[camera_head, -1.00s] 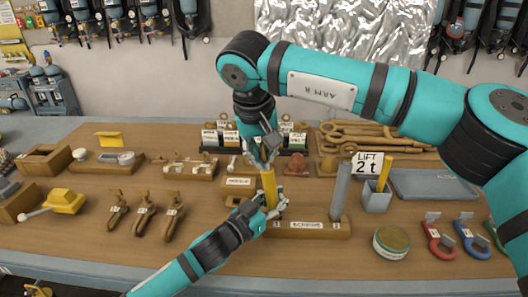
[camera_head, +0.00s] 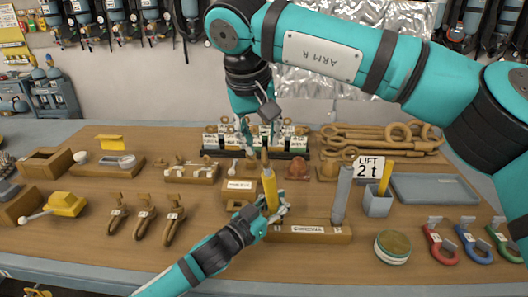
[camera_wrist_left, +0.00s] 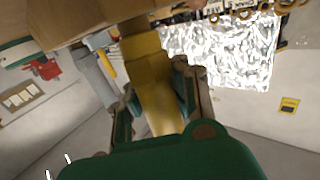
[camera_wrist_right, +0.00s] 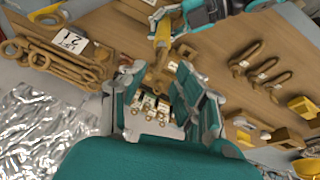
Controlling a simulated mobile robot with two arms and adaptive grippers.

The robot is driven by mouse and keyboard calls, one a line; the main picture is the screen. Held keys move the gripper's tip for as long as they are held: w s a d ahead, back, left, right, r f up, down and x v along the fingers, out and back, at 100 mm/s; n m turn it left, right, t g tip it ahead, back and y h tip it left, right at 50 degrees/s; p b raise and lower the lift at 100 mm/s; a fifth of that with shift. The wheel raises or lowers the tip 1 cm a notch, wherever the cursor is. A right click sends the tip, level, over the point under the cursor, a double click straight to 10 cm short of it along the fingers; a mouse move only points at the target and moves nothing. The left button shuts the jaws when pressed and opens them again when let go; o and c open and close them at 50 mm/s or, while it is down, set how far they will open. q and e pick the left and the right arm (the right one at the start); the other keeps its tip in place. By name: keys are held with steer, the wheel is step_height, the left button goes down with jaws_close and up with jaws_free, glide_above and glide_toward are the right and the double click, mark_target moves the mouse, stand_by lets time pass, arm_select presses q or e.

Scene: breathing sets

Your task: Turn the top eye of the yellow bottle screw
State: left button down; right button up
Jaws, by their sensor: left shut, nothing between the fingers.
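The yellow bottle screw (camera_head: 269,188) stands upright at the left end of a wooden stand (camera_head: 325,234). Its top eye (camera_head: 264,158) is a small brownish piece at its upper end. My left gripper (camera_head: 274,205) is at the yellow body from the lower left, jaws shut; in the left wrist view the yellow body (camera_wrist_left: 157,95) shows between the two fingers. Whether they press on it is hard to see. My right gripper (camera_head: 259,132) is above the top eye, pointing down, fingers apart and empty. The right wrist view shows the yellow body (camera_wrist_right: 163,32) beyond the fingers.
A grey bottle screw (camera_head: 342,195) stands at the stand's right end. A grey cup (camera_head: 377,202) and a round tin (camera_head: 392,246) are to the right. Labelled blocks (camera_head: 225,142) stand behind. Wooden hooks (camera_head: 144,218) lie left. The front table strip is clear.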

mark_target(263, 148)
steer(key=shift+v, duration=2.35)
steer(key=w+f+n, duration=0.1)
steer(key=f+n, duration=0.2)
steer(key=n, duration=0.8)
steer(key=w+f+n, duration=0.1)
steer(key=f+n, duration=0.2)
steer(key=n, duration=0.9)
steer(key=w+f+n, duration=0.2)
steer(key=f+n, duration=0.1)
steer(key=n, duration=0.8)
steer(key=shift+d+t, duration=0.3)
steer(key=shift+d, duration=0.1)
